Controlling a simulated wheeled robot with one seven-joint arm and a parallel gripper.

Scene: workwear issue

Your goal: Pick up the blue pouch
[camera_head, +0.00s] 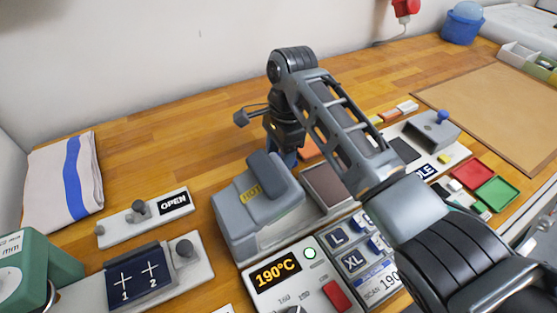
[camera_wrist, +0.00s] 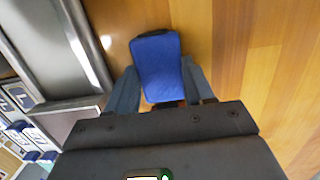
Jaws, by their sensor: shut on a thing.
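The blue pouch (camera_wrist: 158,62) fills the space between the two fingers of my gripper (camera_wrist: 160,88) in the wrist view. It is a rounded blue rectangle with a dark edge at its far end. My gripper is shut on it, one finger along each side. In the head view my gripper (camera_head: 284,146) points down behind the grey heat press, and only a small bit of blue shows under it; the press hides most of the pouch. Whether the pouch touches the wooden table cannot be told.
The grey press (camera_head: 262,208) marked HOT stands close in front of my gripper. A 190°C control panel (camera_head: 290,278) is nearer. A folded towel with a blue stripe (camera_head: 52,188) lies at left. A brown board (camera_head: 500,105) lies at right. The wooden table (camera_head: 170,140) is clear at back left.

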